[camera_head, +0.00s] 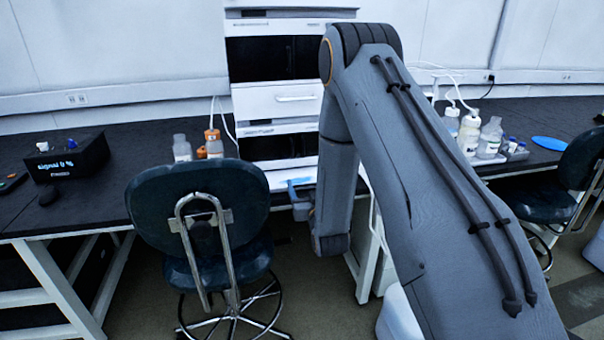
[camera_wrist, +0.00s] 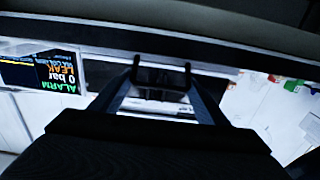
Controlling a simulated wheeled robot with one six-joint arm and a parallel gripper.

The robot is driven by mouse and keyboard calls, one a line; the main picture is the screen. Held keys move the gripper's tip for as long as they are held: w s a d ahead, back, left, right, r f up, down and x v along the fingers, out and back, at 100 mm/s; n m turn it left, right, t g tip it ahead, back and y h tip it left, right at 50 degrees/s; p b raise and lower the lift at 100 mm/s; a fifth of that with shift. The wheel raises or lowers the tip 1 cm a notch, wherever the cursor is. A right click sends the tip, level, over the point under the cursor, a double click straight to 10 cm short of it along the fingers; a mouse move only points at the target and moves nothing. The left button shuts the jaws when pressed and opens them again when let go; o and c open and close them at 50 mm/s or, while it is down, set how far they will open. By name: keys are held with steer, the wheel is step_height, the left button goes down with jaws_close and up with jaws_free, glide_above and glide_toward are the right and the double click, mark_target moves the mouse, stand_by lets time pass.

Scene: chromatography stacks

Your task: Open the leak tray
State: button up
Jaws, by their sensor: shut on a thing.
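A tall white instrument stack (camera_head: 284,98) stands on the dark bench in the head view.
The wrist view shows an upside-down display (camera_wrist: 42,72) reading LEAK, ALARM and 0 bar. A dark chair (camera_head: 200,215) stands just left of the stack, and another chair (camera_head: 560,185) is at the right. Bottles (camera_head: 489,138) stand on the bench right of my arm.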

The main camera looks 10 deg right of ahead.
steer(key=shift+s+d, duration=0.1)
steer(key=shift+s, duration=0.25)
steer(key=o, duration=1.3)
steer(key=shift+s, duration=0.1)
steer(key=s, duration=0.7)
steer(key=shift+s+b, duration=0.3)
steer(key=shift+b, duration=0.1)
